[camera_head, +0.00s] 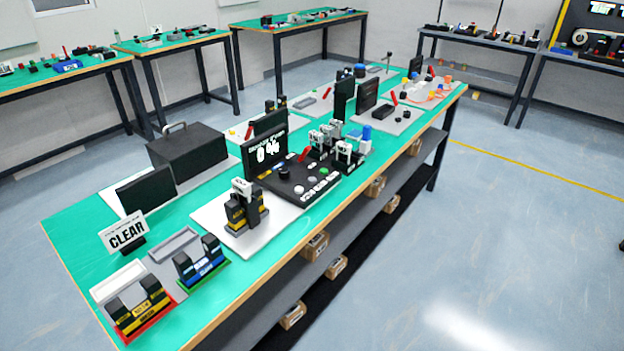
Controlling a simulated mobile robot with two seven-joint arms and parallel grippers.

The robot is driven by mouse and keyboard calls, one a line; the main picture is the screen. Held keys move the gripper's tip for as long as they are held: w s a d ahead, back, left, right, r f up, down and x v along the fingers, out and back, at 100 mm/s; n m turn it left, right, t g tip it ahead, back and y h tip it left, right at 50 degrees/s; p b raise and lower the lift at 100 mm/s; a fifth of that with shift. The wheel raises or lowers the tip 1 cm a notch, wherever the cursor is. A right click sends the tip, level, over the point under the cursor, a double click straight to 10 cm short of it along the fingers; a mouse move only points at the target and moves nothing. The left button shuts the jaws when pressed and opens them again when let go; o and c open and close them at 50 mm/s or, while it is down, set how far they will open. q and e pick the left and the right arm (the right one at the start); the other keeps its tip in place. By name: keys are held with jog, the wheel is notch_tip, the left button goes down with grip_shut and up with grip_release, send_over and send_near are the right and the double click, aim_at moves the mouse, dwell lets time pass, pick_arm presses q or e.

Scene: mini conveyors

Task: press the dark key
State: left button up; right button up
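A black control box (277,186) stands on the near part of the green bench. On it are a dark round knob or button (284,173), a white button (298,187), a grey button (310,181), a green button (322,171) and a red lever (304,155). The labels are too small to read, and I cannot tell which part is the dark key. Neither of my grippers is in view.
A "CLEAR" sign (125,233) and trays with red (149,322) and green (212,276) bases stand at the near left. A black case (187,152) is behind. More devices stand farther along the bench. The floor (450,230) to the right is open.

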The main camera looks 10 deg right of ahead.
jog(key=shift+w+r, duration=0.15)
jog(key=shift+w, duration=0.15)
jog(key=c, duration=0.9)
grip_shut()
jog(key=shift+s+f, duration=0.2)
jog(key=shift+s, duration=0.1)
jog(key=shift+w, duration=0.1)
